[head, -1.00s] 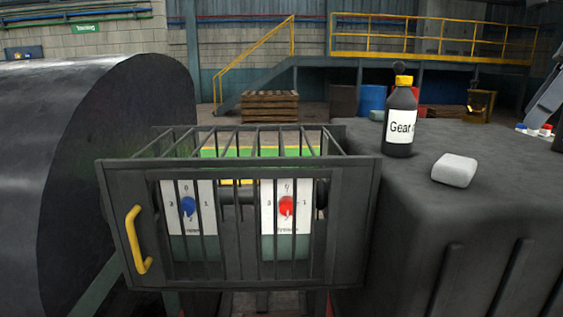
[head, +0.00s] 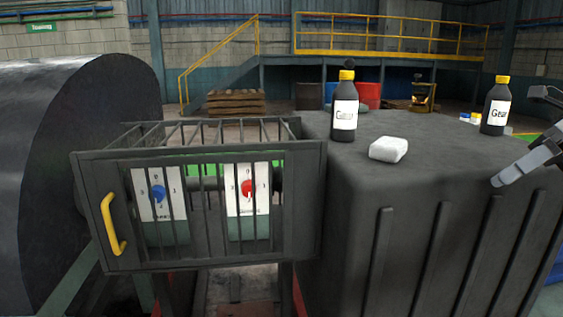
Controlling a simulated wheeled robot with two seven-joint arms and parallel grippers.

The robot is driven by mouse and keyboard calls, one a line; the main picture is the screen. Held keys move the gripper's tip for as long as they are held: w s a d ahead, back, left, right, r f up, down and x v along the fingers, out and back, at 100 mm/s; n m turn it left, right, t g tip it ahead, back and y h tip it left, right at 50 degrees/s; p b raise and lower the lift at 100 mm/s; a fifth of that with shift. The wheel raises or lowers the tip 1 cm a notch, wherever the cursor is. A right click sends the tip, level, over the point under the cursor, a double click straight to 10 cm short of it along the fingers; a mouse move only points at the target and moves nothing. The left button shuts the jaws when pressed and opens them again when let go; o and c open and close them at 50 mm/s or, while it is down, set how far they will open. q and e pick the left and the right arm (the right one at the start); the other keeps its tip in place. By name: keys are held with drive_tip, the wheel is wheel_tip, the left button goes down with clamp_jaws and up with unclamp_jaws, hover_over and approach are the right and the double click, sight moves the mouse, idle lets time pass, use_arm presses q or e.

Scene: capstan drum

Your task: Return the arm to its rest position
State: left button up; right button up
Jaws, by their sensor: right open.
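My right gripper (head: 520,140) is at the right edge of the head view, in front of and above the right end of the dark block (head: 345,200). Its fingers are spread apart with nothing between them. Only the end of the right arm shows. My left gripper is not in view. The barred cage (head: 200,262) stands at left centre with its yellow handle (head: 113,224) on the front left. Behind its bars are a panel with a blue knob (head: 157,194) and a panel with a red knob (head: 248,189).
On the dark block stand two upright dark bottles with yellow caps, one near the middle (head: 344,105) and one at right (head: 495,107). A white block (head: 388,149) lies near its front edge. A large dark drum (head: 120,150) fills the left. Yellow railings (head: 390,38) are far behind.

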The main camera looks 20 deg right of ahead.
wheel_tip(320, 180, down, 13)
drive_tip(key=s+m+t+y, duration=0.2)
drive_tip(key=y, duration=0.3)
drive_tip(key=w+a+f+m+t+h, duration=0.1)
drive_tip(key=a+f+m+t+h, duration=0.2)
drive_tip(key=a+f+m+t, duration=0.55)
drive_tip(key=w+a+f+m+t+h, duration=0.25)
drive_tip(key=a+f+m, duration=0.35)
drive_tip(key=f+m, duration=0.6)
drive_tip(key=s+a+f+m+g+h, duration=0.6)
drive_tip(key=s+a+f+m+g, duration=0.2)
drive_tip(key=s+f+m, duration=0.5)
drive_tip(key=w+a+m, duration=0.1)
drive_tip(key=a+m, duration=0.2)
drive_tip(key=a, duration=0.7)
drive_tip(key=shift+t+y, duration=0.3)
drive_tip(key=shift+y, duration=0.15)
drive_tip(key=shift+r+m, duration=0.1)
drive_tip(key=shift+m, duration=0.15)
